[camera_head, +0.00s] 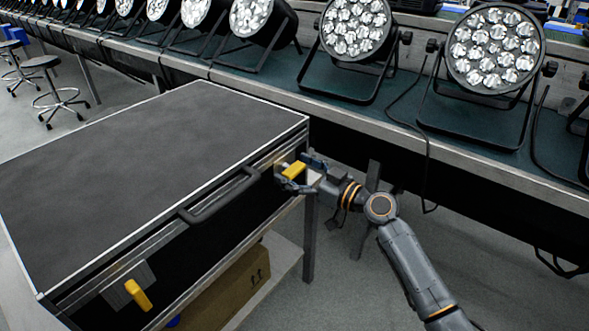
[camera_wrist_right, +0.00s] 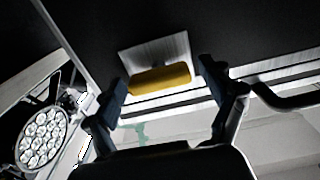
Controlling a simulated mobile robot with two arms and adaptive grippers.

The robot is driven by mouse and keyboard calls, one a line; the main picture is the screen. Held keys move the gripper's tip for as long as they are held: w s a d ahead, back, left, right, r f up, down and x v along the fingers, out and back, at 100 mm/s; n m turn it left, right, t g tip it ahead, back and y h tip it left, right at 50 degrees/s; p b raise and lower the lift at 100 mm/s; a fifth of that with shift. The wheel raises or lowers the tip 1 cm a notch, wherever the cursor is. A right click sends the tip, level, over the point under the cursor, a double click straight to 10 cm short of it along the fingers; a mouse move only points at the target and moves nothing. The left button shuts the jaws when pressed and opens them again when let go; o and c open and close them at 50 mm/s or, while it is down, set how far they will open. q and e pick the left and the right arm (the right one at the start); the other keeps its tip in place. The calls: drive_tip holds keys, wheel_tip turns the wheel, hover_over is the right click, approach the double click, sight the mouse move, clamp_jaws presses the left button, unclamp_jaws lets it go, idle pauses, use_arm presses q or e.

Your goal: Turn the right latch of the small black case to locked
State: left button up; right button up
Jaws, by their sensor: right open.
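The black case (camera_head: 150,150) stands at the left with silver edges, its front side facing my right arm. The right latch, a yellow handle (camera_head: 293,170), is near the case's right front corner. In the right wrist view the yellow handle (camera_wrist_right: 160,79) lies nearly level on its silver plate (camera_wrist_right: 158,50). My right gripper (camera_head: 295,176) is open at this latch; in the wrist view its fingers (camera_wrist_right: 162,88) stand on either side of the handle, apart from it. The left latch (camera_head: 138,295) has a yellow handle set at a slant. My left gripper is not in view.
A black carrying handle (camera_head: 220,197) sticks out between the latches. A cardboard box (camera_head: 235,290) sits on a shelf below the case. A long bench (camera_head: 480,165) with several par cans (camera_head: 495,48) runs behind. Stools (camera_head: 55,90) stand at the far left.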

drive_tip(key=shift+a, duration=0.1)
drive_tip(key=c, duration=1.2)
drive_tip(key=shift+o, duration=0.2)
